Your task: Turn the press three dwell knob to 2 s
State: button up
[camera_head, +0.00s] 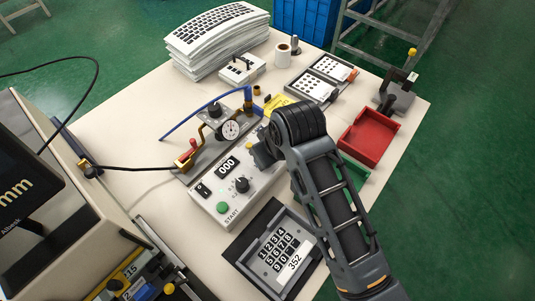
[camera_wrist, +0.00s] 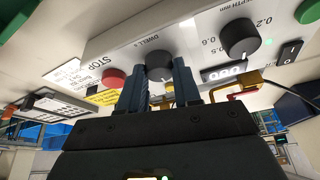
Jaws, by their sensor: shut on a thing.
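The dwell knob (camera_wrist: 158,64) is a black round knob beside the "DWELL s" lettering on the light grey control box (camera_head: 208,204). In the wrist view my gripper (camera_wrist: 161,72) has one finger on each side of it, shut on the knob. The fingers and gripper body cover much of the knob's scale, so I cannot read its setting. In the head view my gripper (camera_head: 262,152) is over the right end of the box and hides this knob. Which press number the box bears is not readable.
A second, depth knob (camera_wrist: 239,40) stands beside the dwell knob, near a 000 display (camera_head: 227,167). A red stop button (camera_wrist: 114,78) is close to my fingers. A green start button (camera_head: 222,208) and dial gauge (camera_head: 230,130) are nearby. A keypad film (camera_head: 279,249) lies in front.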

jog(key=o, duration=1)
jog(key=shift+o, duration=0.2)
jog(key=v, duration=0.7)
jog(key=shift+r+b, duration=0.35)
jog(key=shift+s+d, duration=0.15)
